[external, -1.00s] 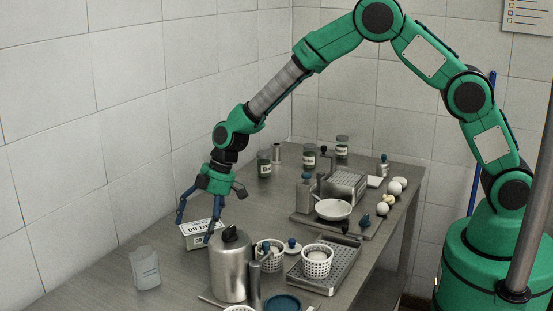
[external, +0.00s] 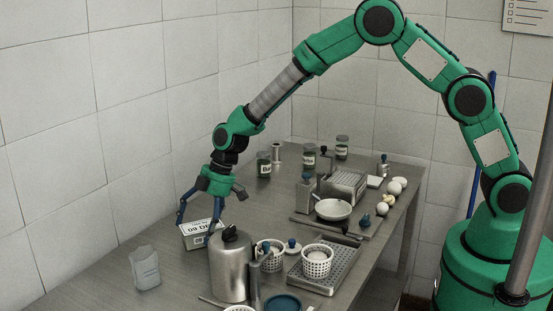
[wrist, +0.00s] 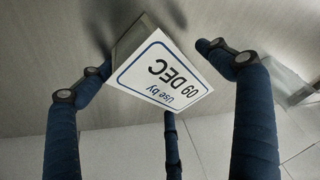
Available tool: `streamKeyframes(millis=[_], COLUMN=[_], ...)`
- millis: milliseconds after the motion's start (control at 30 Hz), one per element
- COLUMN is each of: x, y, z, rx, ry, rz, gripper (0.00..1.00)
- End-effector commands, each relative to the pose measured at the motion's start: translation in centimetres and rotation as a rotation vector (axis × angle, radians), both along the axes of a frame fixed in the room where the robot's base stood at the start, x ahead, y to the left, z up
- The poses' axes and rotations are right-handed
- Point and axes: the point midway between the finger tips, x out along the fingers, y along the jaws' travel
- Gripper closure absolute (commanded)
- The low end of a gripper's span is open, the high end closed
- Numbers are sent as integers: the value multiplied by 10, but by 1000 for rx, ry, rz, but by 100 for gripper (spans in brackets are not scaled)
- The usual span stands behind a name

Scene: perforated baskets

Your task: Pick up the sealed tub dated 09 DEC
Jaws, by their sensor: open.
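The sealed tub (external: 188,241) is a grey box with a white, blue-edged lid label. It stands on the table near the left wall. In the wrist view the label (wrist: 160,76) reads "Use by 09 DEC" upside down. My gripper (external: 195,226) is open, with its fingers spread around the tub from above. In the wrist view one finger is left of the tub, one right, and a third below it in the picture. The tub's far side is hidden.
A steel canister (external: 230,268) stands just right of the tub, close to my fingers. A translucent grey container (external: 145,268) is at the front left. White perforated baskets (external: 317,264) and a metal tray (external: 330,278) are to the right. Table at the left is mostly clear.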

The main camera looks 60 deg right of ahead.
Motion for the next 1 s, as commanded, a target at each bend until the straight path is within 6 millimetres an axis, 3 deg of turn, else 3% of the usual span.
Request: streamKeyframes(millis=[433,733,1000], x=[0,0,0], y=[0,0,0], z=[0,-1,-1], rx=[0,0,0], ry=[0,0,0], rz=[0,0,0], gripper=[9,69,70])
